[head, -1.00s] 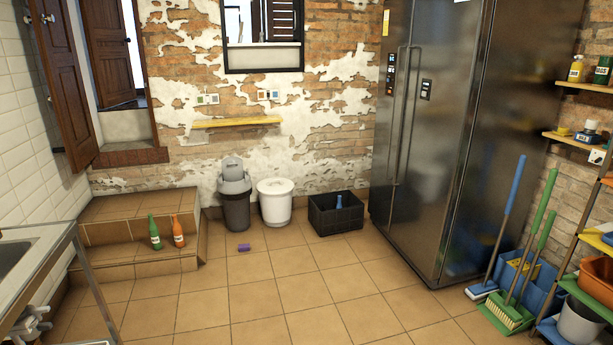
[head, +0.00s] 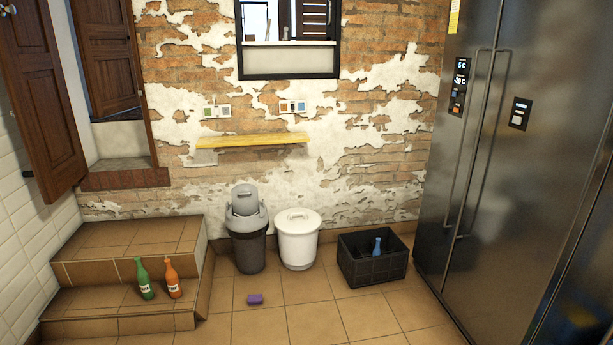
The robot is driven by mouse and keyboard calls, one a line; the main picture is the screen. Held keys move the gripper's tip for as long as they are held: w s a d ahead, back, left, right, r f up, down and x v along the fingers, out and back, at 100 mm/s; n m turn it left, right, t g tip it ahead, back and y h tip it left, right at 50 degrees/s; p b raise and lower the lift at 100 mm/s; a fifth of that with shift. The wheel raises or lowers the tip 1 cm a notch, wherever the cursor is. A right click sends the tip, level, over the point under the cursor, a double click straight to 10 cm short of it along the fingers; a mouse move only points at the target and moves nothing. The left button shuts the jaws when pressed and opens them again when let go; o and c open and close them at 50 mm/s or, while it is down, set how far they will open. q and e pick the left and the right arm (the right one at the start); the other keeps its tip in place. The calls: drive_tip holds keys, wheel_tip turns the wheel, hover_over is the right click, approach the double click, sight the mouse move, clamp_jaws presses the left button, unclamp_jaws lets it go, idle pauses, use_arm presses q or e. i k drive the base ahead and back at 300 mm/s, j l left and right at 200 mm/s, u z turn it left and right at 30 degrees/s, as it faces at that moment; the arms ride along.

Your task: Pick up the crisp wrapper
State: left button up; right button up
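A small purple packet (head: 255,299), which looks like the crisp wrapper, lies on the tiled floor in the head view. It is in front of the grey bin and to the right of the tiled steps. It is too small to read any print on it. Neither of my grippers shows in the head view.
A grey lidded bin (head: 249,232), a white lidded bin (head: 298,240) and a black crate (head: 372,262) with a blue bottle (head: 377,246) stand along the wall. Green (head: 144,278) and orange (head: 173,278) bottles stand on the steps (head: 120,325). A tall fridge (head: 520,150) fills the right.

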sight(253, 299)
drive_tip(key=i, duration=1.9)
